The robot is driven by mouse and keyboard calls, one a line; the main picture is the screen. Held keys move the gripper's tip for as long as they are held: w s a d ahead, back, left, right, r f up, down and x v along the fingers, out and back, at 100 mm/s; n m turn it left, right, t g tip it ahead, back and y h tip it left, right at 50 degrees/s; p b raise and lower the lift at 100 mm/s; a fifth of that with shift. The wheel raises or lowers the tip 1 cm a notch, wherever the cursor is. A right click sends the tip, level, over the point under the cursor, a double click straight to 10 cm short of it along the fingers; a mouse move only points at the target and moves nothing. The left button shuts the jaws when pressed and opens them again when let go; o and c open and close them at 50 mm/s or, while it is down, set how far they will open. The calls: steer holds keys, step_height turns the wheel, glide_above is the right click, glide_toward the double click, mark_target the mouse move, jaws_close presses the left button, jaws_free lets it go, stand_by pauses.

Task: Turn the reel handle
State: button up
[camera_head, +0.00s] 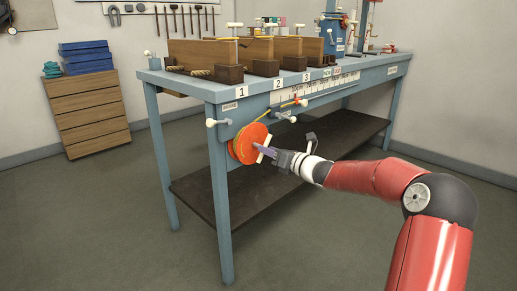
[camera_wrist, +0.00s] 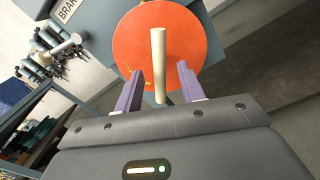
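The orange reel (camera_head: 247,143) is mounted on the near front corner of the blue-grey bench (camera_head: 216,190). In the wrist view the reel (camera_wrist: 185,45) faces the camera as a round disc. Its cream handle (camera_wrist: 158,62) is a rod that stands out from the disc; in the head view the handle (camera_head: 266,151) is partly covered by the gripper. My gripper (camera_wrist: 161,78) is open, with its two purple fingers on either side of the handle. Gaps show between the handle and both fingers. In the head view my gripper (camera_head: 262,149) is close to the reel's face.
White-ended knobs (camera_head: 218,122) stick out from the bench front above the reel. A numbered scale (camera_head: 315,88) and wooden blocks (camera_head: 208,53) are on the bench. A dark lower shelf (camera_head: 270,185) lies beneath. The floor in front is clear.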

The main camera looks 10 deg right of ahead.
steer(key=shift+x, duration=1.75)
